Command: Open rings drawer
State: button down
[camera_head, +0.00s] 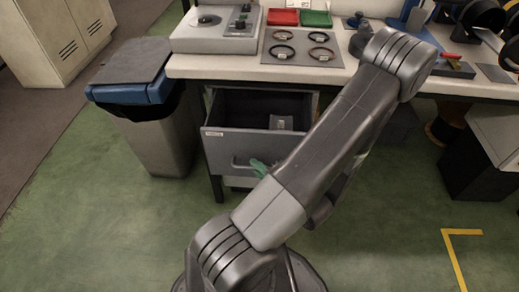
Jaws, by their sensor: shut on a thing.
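The grey drawer (222,146) under the workbench stands pulled out. Its front carries a small label at the upper left, too small to read here. A small grey item (281,122) lies inside it. The drawer's handle (240,162) is on the front face. My gripper (259,168) shows only as a greenish tip at the handle, shut on it. The rest of the gripper and the right part of the drawer front are hidden behind my arm.
A bin with a blue-rimmed lid (132,88) stands close left of the drawer. The workbench (225,67) above holds a mat with several rings (301,60), red (283,17) and green trays (315,19) and a grey device (217,36). Green floor in front is clear.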

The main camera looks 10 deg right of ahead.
jog(key=shift+s+a, duration=0.25)
jog(key=shift+s, duration=0.55)
jog(key=shift+s+a, duration=0.2)
jog(key=shift+s, duration=0.6)
jog(key=shift+s+a, duration=0.25)
jog(key=shift+s, duration=0.55)
jog(key=c, duration=1.5)
grip_release()
